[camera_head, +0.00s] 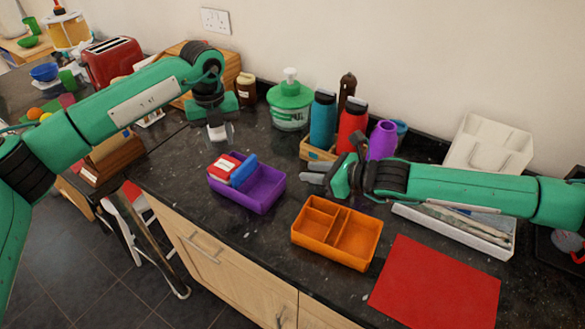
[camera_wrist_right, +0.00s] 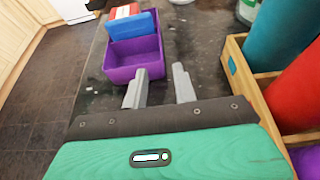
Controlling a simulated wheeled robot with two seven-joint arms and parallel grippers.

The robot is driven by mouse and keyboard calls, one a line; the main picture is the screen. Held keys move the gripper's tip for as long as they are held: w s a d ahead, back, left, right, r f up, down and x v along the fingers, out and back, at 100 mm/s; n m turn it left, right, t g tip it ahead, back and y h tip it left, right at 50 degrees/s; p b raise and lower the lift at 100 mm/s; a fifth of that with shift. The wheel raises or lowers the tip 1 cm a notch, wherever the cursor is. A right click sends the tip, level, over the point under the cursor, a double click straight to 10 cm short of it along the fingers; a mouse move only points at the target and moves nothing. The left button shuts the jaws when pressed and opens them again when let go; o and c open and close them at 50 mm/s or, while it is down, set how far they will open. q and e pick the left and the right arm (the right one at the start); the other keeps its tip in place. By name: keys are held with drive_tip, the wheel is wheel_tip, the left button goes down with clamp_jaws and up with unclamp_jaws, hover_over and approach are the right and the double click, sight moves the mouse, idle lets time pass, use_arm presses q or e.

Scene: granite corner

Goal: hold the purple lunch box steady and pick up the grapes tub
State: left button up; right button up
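The purple lunch box (camera_head: 262,193) stands upright on the dark counter, left of centre; it also shows in the right wrist view (camera_wrist_right: 133,66). A red tub (camera_head: 223,167) and a blue piece (camera_head: 243,171) sit in its left part; its right part looks empty. I cannot tell which piece is the grapes tub. My left gripper (camera_head: 218,133) is above and behind the box, fingers down, apart and empty. My right gripper (camera_head: 312,173) is to the right of the box, not touching it; in the right wrist view its fingers (camera_wrist_right: 159,88) are apart with nothing between them.
An orange divided box (camera_head: 340,262) and a red mat (camera_head: 437,287) lie at the front right. A wooden caddy (camera_head: 313,152) with blue and red bottles stands behind my right gripper. A white tray (camera_head: 480,238) lies under my right arm. The counter's front edge is near the lunch box.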

drive_tip(key=x, duration=1.2)
drive_tip(key=shift+w+a, duration=0.2)
drive_tip(key=shift+a, duration=0.1)
clamp_jaws()
